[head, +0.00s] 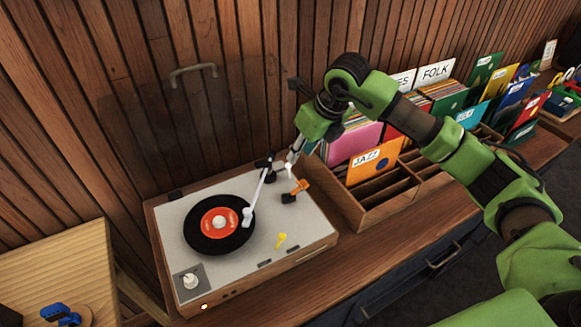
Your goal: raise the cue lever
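The turntable (165,232) has a grey top and a wooden base, and a black record (194,240) with a red label lies on its platter. The white tonearm (260,188) reaches over the record, its head (248,217) at the record's right edge. A small orange-tipped lever (301,187) on a black mount (289,198) stands right of the tonearm; it looks like the cue lever. My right gripper (290,158) points down just above and behind this lever, near the tonearm's pivot. Its fingers are too small to show whether they are apart. My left gripper is out of view.
A clear raised lid with a handle (194,70) stands behind the turntable. A wooden record crate (378,212) with sleeves stands close on the right. A small yellow piece (281,240) lies on the deck. A light wooden surface (55,272) with a blue item (60,314) is at lower left.

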